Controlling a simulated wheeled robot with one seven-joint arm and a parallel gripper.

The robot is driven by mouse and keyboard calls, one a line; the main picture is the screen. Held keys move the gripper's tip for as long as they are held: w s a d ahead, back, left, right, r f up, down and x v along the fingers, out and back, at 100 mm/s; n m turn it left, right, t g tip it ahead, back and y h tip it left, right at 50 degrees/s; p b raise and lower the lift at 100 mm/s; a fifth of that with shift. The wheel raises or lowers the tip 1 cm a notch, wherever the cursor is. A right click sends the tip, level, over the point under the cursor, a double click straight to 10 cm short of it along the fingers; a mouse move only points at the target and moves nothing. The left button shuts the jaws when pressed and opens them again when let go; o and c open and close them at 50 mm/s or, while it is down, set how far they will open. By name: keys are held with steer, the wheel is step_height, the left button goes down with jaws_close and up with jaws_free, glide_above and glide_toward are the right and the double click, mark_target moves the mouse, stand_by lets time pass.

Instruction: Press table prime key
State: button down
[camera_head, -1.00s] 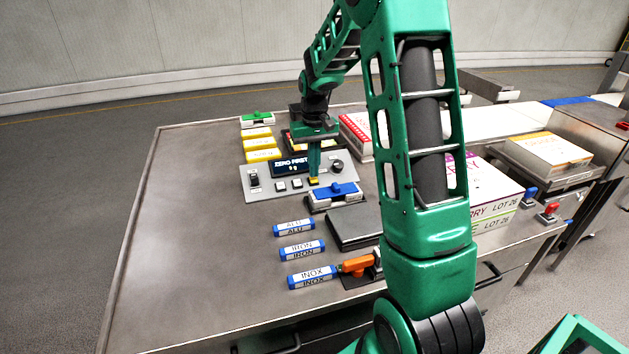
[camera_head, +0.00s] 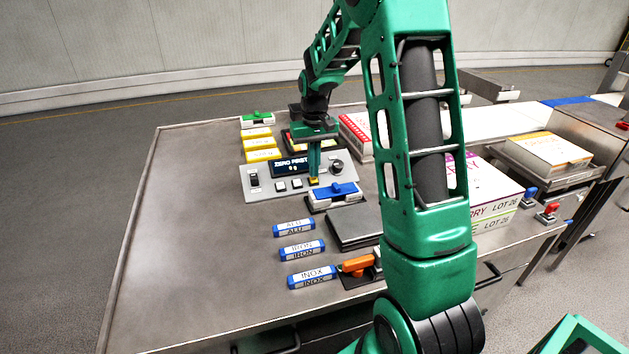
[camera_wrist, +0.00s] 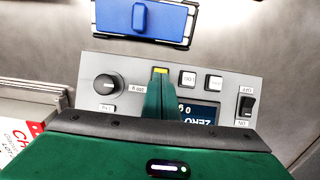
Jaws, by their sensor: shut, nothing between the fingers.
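A grey control panel (camera_head: 262,187) lies on the metal table (camera_head: 190,240). Its dark display (camera_head: 292,167) reads "ZERO FIRST". Two pale keys (camera_head: 289,185) and a yellow key (camera_head: 314,181) sit in a row below the display. In the wrist view the yellow key (camera_wrist: 160,71) shows just beyond my fingertips, and the pale keys (camera_wrist: 200,80) are beside it. Which key is the prime key I cannot read. My gripper (camera_head: 314,174) is shut and empty, pointing down at the yellow key; it also shows in the wrist view (camera_wrist: 161,84). Whether it touches the key I cannot tell.
A black knob (camera_head: 337,167) and a rocker switch (camera_head: 254,180) flank the keys. A blue-topped block (camera_head: 335,191) sits close in front. Labelled blue bars (camera_head: 302,249) lie nearer, and boxes (camera_head: 487,200) stand at right. The table's left side is clear.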

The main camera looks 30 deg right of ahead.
steer(key=shift+f, duration=0.55)
stand_by(0.9)
step_height(320, 180, up, 7)
stand_by(1.0)
stand_by(0.5)
